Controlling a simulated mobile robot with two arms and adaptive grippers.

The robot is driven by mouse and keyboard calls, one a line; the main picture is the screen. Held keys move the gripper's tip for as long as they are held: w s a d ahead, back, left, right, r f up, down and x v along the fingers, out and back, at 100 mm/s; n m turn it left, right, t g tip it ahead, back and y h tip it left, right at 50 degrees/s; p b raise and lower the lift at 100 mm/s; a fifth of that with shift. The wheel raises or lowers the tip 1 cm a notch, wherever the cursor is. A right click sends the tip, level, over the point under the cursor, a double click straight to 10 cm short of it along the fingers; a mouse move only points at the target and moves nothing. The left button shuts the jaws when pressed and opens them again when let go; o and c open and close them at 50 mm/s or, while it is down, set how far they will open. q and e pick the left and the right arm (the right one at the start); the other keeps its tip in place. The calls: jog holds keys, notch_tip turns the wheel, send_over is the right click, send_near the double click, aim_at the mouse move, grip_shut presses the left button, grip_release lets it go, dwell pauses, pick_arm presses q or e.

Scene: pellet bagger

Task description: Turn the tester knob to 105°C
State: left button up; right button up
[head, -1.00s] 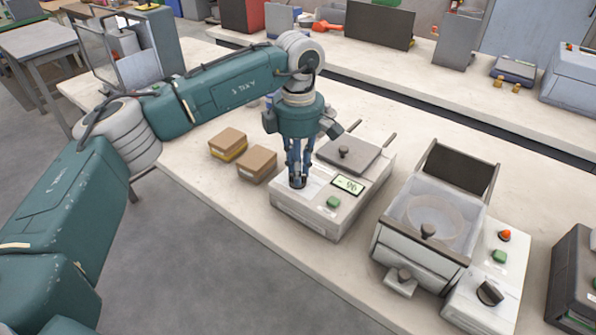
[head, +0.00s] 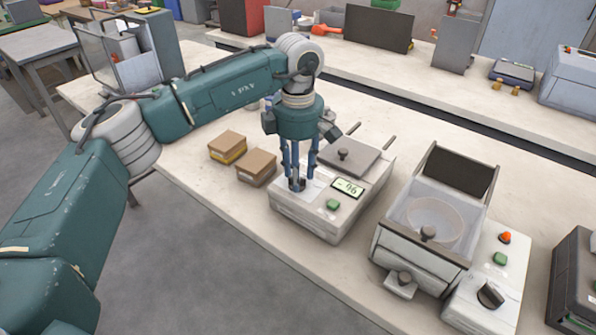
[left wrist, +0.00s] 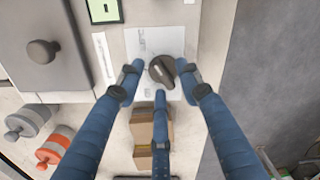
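The tester (head: 318,222) is a pale box on the bench with a lit display (head: 347,187) that appears to read 96. Its dark knob (left wrist: 162,70) has a pointer bar and sits on a pale printed plate. In the head view my left gripper (head: 297,186) points straight down over the knob, and its fingers partly hide it. In the left wrist view (left wrist: 160,85) the three blue fingers are spread around the knob, with small gaps showing between fingertips and knob. My right gripper is not in view.
A green button (head: 333,204) and a lidded plate with a small knob (head: 345,154) are on the tester. Two brown boxes (head: 257,167) stand just left of it. A machine with a bowl (head: 433,220) stands to the right, with a bare bench strip between.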

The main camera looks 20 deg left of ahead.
pick_arm(q)
notch_tip(320, 180, up, 12)
dwell(0.6)
